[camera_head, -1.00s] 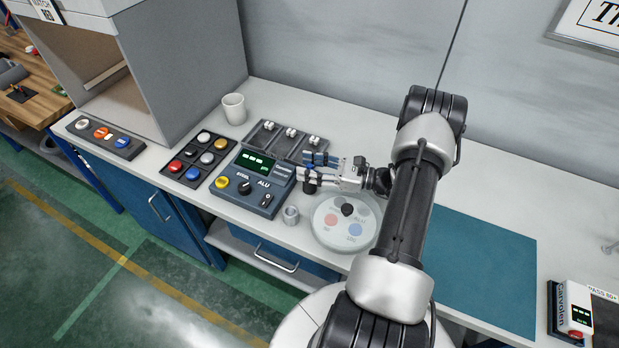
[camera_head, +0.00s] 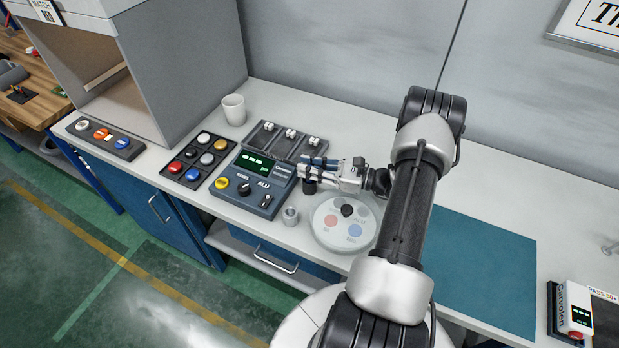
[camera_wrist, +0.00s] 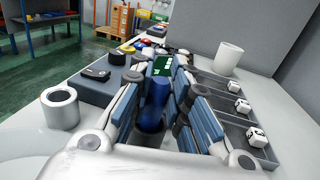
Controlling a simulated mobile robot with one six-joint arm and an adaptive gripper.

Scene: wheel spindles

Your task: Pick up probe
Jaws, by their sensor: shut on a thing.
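The probe (camera_wrist: 155,100) shows in the wrist view as a dark blue cylinder between my fingers. My gripper (camera_wrist: 157,92) is shut on it, with the blue-padded fingers on either side. In the head view my gripper (camera_head: 310,168) is at the right side of the meter box (camera_head: 252,184). A short black cylinder (camera_head: 310,187) stands directly below the fingers there. My fingers hide most of the probe in the head view, and I cannot tell whether its lower end is lifted clear.
A small grey metal ring (camera_head: 290,215) and a round disc with coloured spots (camera_head: 327,239) stand close by. A tray of white cubes (camera_head: 267,135), a white cup (camera_head: 234,109) and a button tray (camera_head: 172,166) lie beyond. A teal mat (camera_head: 480,270) is at right.

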